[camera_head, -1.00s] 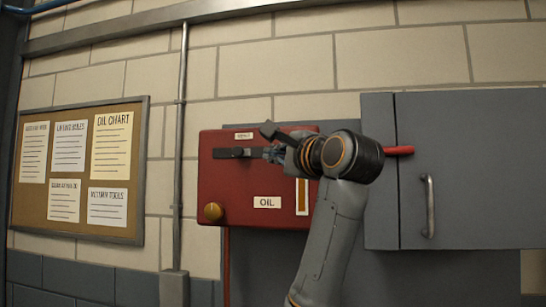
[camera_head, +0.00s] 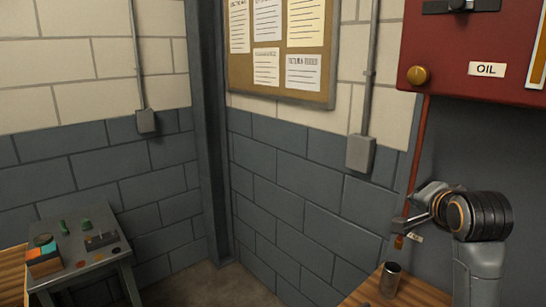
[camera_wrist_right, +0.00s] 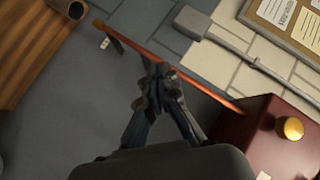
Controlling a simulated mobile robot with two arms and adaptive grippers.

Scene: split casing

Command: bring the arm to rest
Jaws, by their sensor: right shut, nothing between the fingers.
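My right gripper (camera_head: 408,226) is shut and empty, below the red oil box (camera_head: 455,65) and above a wooden bench. In the right wrist view its closed fingertips (camera_wrist_right: 160,74) overlap the thin red pipe (camera_wrist_right: 195,85); I cannot tell whether they touch it. The pipe (camera_head: 419,150) runs down from the box. A small tag (camera_head: 414,237) shows just below the fingers. My left gripper is in neither view.
A metal cup (camera_head: 390,279) stands on the wooden bench (camera_head: 362,295), close below the gripper. A grey side table (camera_head: 95,262) with small parts stands at the left. A conduit box (camera_head: 360,153) is on the wall. Bare floor shows between table and bench.

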